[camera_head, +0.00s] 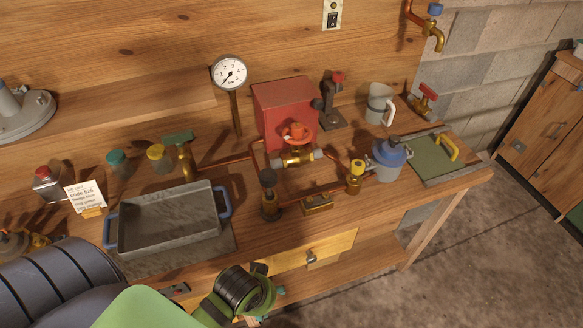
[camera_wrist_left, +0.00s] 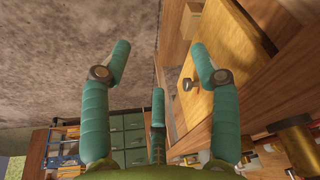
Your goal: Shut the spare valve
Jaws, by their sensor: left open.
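I cannot tell which valve is the spare one. A brass valve with an orange handwheel (camera_head: 296,132) sits in front of the red box (camera_head: 284,107). A valve with a red handle (camera_head: 428,92) is at the bench's back right. A brass tap with a green handle (camera_head: 180,141) stands behind the grey tray. A brass fitting with a yellow top (camera_head: 356,174) stands near the front edge. My left gripper (camera_wrist_left: 161,55) is open and empty, in front of the drawer, below the bench top; my wrist mostly hides it in the head view. My right gripper is not in view.
The grey tray (camera_head: 120,236) fills the bench's left front. A pressure gauge (camera_head: 230,72), a dark brass-based piece (camera_head: 269,195), a blue-lidded pot (camera_head: 388,160) and a steel jug (camera_head: 379,104) stand around the valves. The drawer knob (camera_head: 311,257) sticks out; it also shows in the wrist view (camera_wrist_left: 188,84).

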